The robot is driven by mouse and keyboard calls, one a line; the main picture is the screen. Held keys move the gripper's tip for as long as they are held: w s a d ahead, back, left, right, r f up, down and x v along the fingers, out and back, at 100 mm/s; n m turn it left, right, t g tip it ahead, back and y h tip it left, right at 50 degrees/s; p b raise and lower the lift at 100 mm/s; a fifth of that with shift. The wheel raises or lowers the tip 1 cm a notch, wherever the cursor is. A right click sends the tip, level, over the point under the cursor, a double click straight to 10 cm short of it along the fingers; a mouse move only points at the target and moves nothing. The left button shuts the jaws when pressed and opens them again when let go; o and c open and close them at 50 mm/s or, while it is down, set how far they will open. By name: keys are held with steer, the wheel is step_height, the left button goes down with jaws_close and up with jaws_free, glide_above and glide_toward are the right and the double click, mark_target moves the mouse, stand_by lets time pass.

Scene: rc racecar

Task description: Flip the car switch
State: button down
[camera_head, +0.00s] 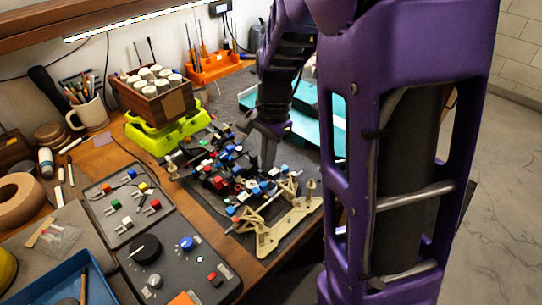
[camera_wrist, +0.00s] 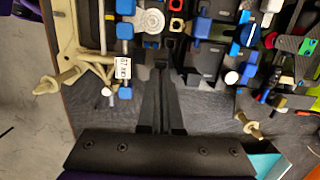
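The car (camera_head: 235,170) is an open chassis with black, blue, red and white parts and tan end pieces, lying on the workbench. My gripper (camera_head: 268,150) reaches down over its far right side. In the wrist view, the two black fingers of my gripper (camera_wrist: 162,68) lie together, shut, with nothing visible between them. Their tips are at the car's near edge, below a round grey part (camera_wrist: 150,21). A small white plate with dark lettering (camera_wrist: 123,67), perhaps the switch, sits left of the fingertips. I cannot tell whether the fingers touch the car.
A lime-green stand (camera_head: 165,130) carries a wooden box of jars (camera_head: 150,100) behind the car. Control panels (camera_head: 178,262) and a blue tray (camera_head: 62,285) lie at the front left. A teal object (camera_head: 308,125) stands behind my arm. Dark mat is bare beside the car.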

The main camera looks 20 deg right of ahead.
step_height(320, 180, up, 14)
steer(key=w+d+p, duration=0.1)
steer(key=d+p, duration=0.1)
steer(key=p, duration=0.2)
steer(key=shift+w, duration=0.15)
steer(key=shift+d, duration=0.1)
